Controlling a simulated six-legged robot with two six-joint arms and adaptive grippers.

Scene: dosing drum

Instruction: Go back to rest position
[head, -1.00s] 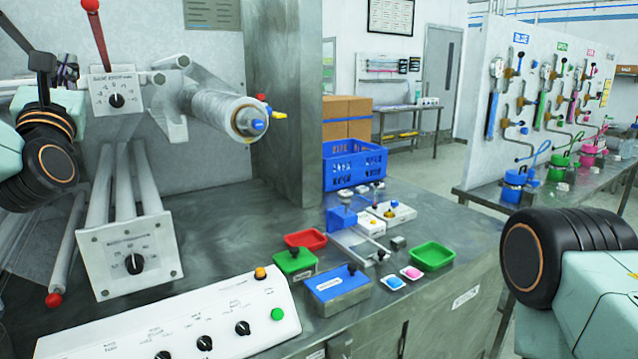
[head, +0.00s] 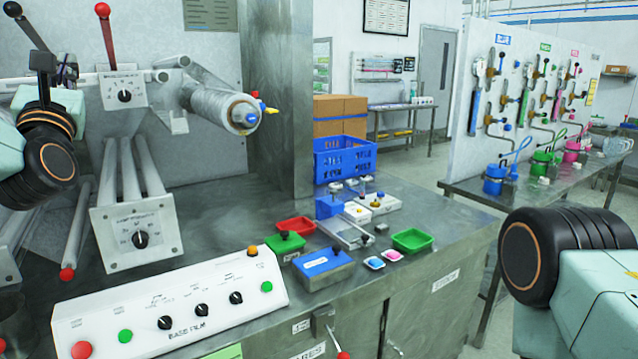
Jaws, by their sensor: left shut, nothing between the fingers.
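My left gripper (head: 44,66) is at the upper left, small and dark, in front of the machine's grey back wall. It is shut with nothing visible in it. It is apart from the machine's levers and rollers as far as I can see, though the depth is hard to judge. My left arm's black joint is below it at the left edge. My right arm shows only as a black joint and pale green link at the lower right. My right gripper is out of the picture.
A steel bench carries a white control panel (head: 185,306), a blue box (head: 324,270), red (head: 296,226) and green (head: 412,240) trays, and a blue crate (head: 345,158). A film roll (head: 220,105) juts out above. Open floor lies between this bench and the right-hand bench.

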